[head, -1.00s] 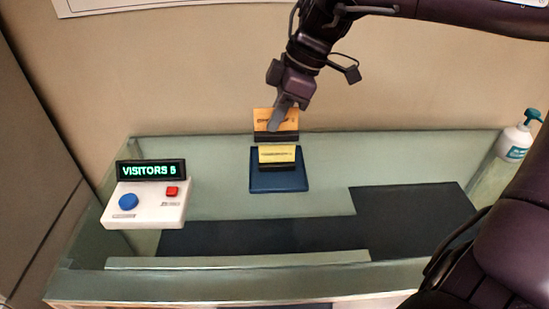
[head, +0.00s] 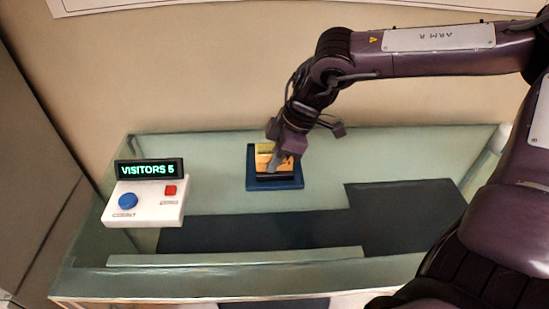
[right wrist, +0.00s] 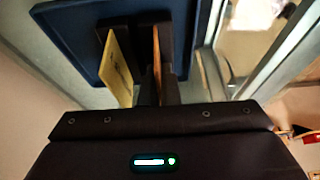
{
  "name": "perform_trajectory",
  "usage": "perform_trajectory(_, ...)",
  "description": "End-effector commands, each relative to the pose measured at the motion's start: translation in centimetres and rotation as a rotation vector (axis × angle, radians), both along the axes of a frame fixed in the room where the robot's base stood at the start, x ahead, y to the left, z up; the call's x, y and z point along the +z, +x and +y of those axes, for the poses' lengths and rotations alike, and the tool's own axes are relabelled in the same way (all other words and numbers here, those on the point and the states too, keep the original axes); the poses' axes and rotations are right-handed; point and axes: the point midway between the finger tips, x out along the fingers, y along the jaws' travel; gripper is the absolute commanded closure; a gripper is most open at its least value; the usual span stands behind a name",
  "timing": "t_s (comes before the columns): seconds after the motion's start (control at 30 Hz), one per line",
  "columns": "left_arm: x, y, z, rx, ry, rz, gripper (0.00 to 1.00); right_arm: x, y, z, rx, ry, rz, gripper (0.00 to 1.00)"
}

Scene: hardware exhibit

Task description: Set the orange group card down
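The orange group card (head: 262,161), in a black base, is at the front part of the blue tray (head: 293,184). My right gripper (head: 275,163) is shut on it from above; its fingers hide part of the card. In the right wrist view the orange card (right wrist: 156,67) shows edge-on between the dark fingers (right wrist: 158,85). A yellow card (head: 264,147) stands just behind it on the tray, partly hidden; it also shows in the right wrist view (right wrist: 119,70). I cannot tell whether the orange card's base touches the tray. My left gripper is out of view.
A white counter box (head: 148,203) with a blue button, a red button and a display reading "VISITORS 5" stands left on the glass case (head: 320,152). The glass top is clear right of the tray. My right arm covers the far right side.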

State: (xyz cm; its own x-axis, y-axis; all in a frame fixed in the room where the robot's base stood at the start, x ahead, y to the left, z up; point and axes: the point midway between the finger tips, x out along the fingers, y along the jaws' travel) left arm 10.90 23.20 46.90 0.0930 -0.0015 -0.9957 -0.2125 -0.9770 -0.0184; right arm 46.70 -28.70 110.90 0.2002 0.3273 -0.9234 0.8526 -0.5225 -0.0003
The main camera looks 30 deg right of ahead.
Motion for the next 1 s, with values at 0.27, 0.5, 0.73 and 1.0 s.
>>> perform_trajectory(0.27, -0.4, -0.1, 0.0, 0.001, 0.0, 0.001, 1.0, -0.3, 0.0, 0.0, 0.0, 0.0, 0.0, 0.83)
perform_trajectory(0.5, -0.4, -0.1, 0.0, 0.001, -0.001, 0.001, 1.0, -0.3, 0.0, 0.0, 0.0, -0.001, 0.001, 0.76)
perform_trajectory(0.73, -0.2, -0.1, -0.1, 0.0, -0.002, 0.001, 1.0, 0.7, 0.0, -0.2, 0.0, -0.001, -0.003, 0.76)
perform_trajectory(1.0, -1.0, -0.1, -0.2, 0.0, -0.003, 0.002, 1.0, 5.2, -0.9, -1.8, -0.001, 0.0, -0.008, 0.76)
